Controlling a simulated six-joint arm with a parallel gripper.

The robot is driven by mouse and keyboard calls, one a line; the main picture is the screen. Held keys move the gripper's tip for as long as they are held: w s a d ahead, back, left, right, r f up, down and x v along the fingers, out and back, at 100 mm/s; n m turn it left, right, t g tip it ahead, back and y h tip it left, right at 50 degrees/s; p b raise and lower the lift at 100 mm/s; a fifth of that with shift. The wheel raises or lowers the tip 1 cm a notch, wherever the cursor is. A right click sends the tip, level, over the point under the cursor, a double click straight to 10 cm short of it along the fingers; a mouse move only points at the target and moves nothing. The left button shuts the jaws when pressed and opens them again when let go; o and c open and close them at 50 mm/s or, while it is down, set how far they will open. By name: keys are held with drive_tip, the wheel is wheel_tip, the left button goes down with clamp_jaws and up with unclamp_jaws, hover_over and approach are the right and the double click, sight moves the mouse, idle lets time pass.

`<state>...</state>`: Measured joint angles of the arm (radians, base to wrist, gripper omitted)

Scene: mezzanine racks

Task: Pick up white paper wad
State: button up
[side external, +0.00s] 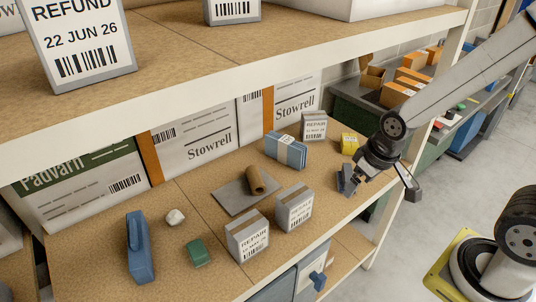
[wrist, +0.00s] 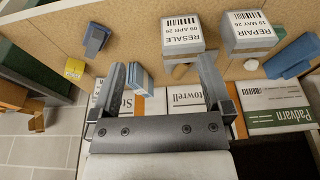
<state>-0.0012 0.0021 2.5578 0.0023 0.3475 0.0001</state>
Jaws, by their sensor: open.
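The white paper wad (side external: 175,217) lies on the brown shelf board (side external: 155,270) at the left in the side view, between a blue upright object (side external: 139,246) and a green block (side external: 199,252). My gripper (side external: 358,180) is far to the right of it, above the right end of the shelf. In the wrist view my gripper (wrist: 160,78) has its two fingers wide apart with nothing held between them. A small pale shape below the REPAIR block in the wrist view may be the wad; I cannot tell for sure.
An upper shelf (side external: 190,100) overhangs the back. Cartons (side external: 195,126) line the rear.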

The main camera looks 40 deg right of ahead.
drive_tip(key=w+a+f+m+t+y, duration=0.15)
drive_tip(key=w+a+t, duration=0.25)
drive_tip(key=w+a, duration=0.75)
drive_tip(key=w+a+f+m+t, duration=0.1)
drive_tip(key=w+a+m+t, duration=0.25)
drive_tip(key=w+a, duration=0.85)
drive_tip(key=m+t+h, duration=0.2)
drive_tip(key=m, duration=0.1)
approach(178, 215)
drive_tip(key=shift+w+d, duration=0.15)
drive_tip(key=shift+w, duration=0.95)
drive_tip(key=shift+s+a+f, duration=0.15)
drive_tip(key=shift+a+f, duration=0.1)
drive_tip(key=shift+f, duration=0.25)
drive_tip(key=shift+x, duration=1.3)
